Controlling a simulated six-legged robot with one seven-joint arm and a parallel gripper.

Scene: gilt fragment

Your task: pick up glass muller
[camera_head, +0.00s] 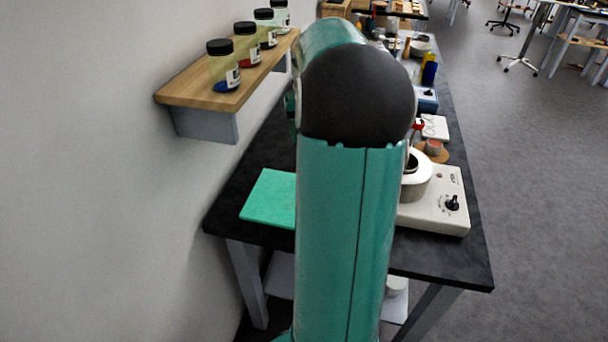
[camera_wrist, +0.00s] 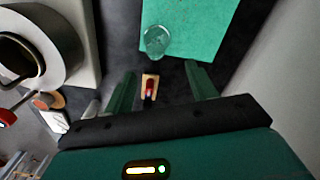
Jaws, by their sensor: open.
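The glass muller (camera_wrist: 157,40) is a clear glass piece in the wrist view, at the lower left edge of the green mat (camera_wrist: 205,25). My gripper (camera_wrist: 160,70) is open, with its two green fingers pointing toward the mat. The muller lies beyond the fingertips, roughly in line with the gap between them, and is not held. In the head view the mat (camera_head: 268,200) shows left of my arm. My arm hides the gripper and the muller there.
A small wooden piece with a red part (camera_wrist: 150,88) shows between the fingers. A white device with a round pot (camera_wrist: 35,50) stands left; its knob side shows in the head view (camera_head: 440,212). A wooden shelf (camera_head: 185,95) with several jars juts from the wall.

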